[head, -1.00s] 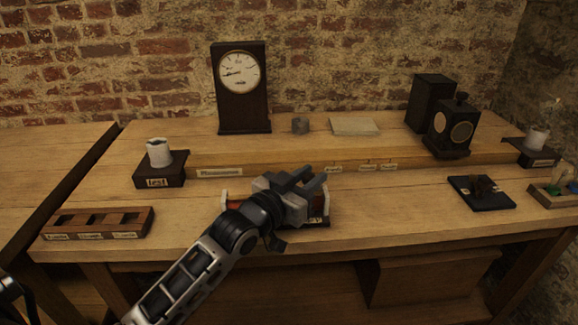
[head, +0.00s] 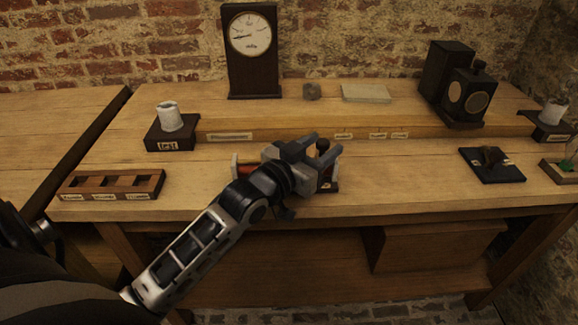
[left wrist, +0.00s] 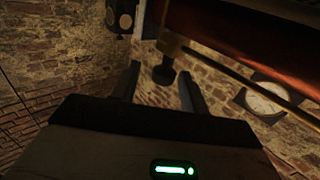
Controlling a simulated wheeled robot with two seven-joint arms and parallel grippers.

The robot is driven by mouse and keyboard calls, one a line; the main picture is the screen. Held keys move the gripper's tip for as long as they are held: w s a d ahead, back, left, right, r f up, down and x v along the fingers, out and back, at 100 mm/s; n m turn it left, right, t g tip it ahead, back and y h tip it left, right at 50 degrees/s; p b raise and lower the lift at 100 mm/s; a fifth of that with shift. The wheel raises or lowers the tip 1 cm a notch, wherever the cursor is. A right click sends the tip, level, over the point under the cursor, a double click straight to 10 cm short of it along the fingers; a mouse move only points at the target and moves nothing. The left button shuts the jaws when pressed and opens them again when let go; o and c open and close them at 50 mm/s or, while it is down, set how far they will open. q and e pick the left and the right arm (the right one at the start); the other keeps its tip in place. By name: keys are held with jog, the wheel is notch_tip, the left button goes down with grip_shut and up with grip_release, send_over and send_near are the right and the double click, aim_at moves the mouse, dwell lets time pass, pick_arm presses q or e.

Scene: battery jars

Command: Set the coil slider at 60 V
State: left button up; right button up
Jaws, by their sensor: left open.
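The coil (head: 246,170) lies on the bench near its front edge, wound in reddish copper wire; my left gripper hides much of it. Its slider knob (head: 323,146) is a dark ball at the right part of the coil. My left gripper (head: 322,149) is open, with its fingertips on either side of the knob. In the left wrist view the dark knob (left wrist: 163,75) shows between the two spread fingers (left wrist: 157,88), with gaps beside it. The copper coil (left wrist: 235,32) and a brass rod (left wrist: 235,72) cross the upper right there. The voltage marks are not readable. My right gripper is out of view.
A tall dark dial meter (head: 251,70) stands behind, its needle pointing left. A wooden tray (head: 112,184) and a white jar on a dark block (head: 171,139) are at left. Dark boxes (head: 465,95) and a black base (head: 491,165) are at right.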

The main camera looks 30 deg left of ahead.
pick_arm(q)
jog(key=s+a, duration=0.2)
jog(key=s, duration=1.1)
jog(key=shift+s, duration=0.4)
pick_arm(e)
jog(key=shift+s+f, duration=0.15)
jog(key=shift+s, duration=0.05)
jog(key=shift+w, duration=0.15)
pick_arm(q)
jog(key=s+d+f+g+p, duration=0.1)
jog(key=s+d+f+g, duration=0.2)
jog(key=d+f, duration=0.3)
jog(key=s+d+f+g+p, duration=0.1)
jog(key=s+d+f+g, duration=0.2)
jog(key=d+f, duration=0.3)
notch_tip(320, 180, down, 5)
jog(key=shift+s+f+g+h+p, duration=0.15)
jog(key=shift+g+h+p, duration=0.2)
jog(key=shift+g, duration=0.25)
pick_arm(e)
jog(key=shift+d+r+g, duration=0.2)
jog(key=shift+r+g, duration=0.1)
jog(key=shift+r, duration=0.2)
pick_arm(q)
jog(key=shift+d, duration=0.1)
dwell(0.9)
